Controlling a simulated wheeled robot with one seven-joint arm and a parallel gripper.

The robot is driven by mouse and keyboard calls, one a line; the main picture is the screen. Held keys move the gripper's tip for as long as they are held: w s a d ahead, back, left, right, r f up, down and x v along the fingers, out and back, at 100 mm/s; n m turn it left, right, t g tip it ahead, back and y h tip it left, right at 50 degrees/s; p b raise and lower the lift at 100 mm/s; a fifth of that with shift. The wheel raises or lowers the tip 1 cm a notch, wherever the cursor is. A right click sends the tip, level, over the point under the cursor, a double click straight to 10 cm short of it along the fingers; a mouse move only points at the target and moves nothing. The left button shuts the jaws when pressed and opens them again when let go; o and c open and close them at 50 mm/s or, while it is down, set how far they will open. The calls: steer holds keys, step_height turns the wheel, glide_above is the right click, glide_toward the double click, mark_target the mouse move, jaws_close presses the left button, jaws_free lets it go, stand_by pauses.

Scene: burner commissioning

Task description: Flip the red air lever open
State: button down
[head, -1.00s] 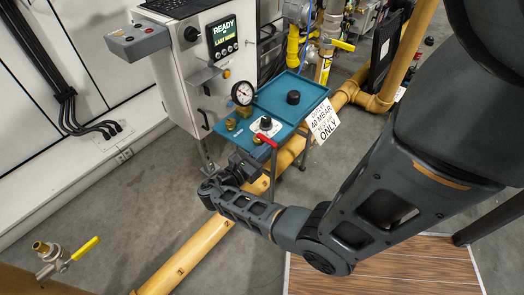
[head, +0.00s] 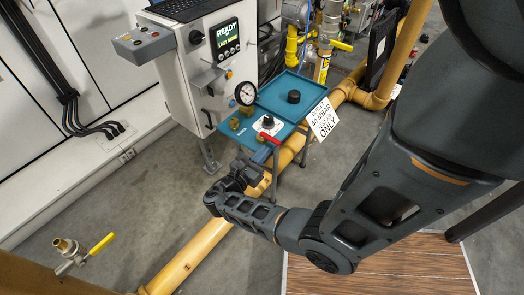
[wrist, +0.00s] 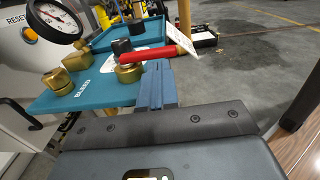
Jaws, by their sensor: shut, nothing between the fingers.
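The red air lever (head: 268,138) sits at the front edge of a teal test case (head: 246,139), by a black knob. In the wrist view the lever (wrist: 150,54) runs roughly level across the picture, from a brass fitting (wrist: 129,73) out past the case's edge to the right. My gripper (wrist: 157,82) is shut and empty, its blue-grey fingertips just below the middle of the lever in the picture. I cannot tell whether they touch it. In the head view my gripper (head: 252,170) is at the case's front edge, partly hidden by my wrist.
A pressure gauge (head: 246,93) and brass fittings stand on the case. A white control cabinet (head: 178,85) is behind left. A yellow pipe (head: 192,256) runs along the floor beneath my arm. A hanging sign (head: 322,118) is at the case's right. Grey floor is open at left.

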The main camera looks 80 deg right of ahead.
steer(key=v, duration=1)
steer(key=shift+w+a, duration=0.2)
steer(key=shift+a, duration=0.1)
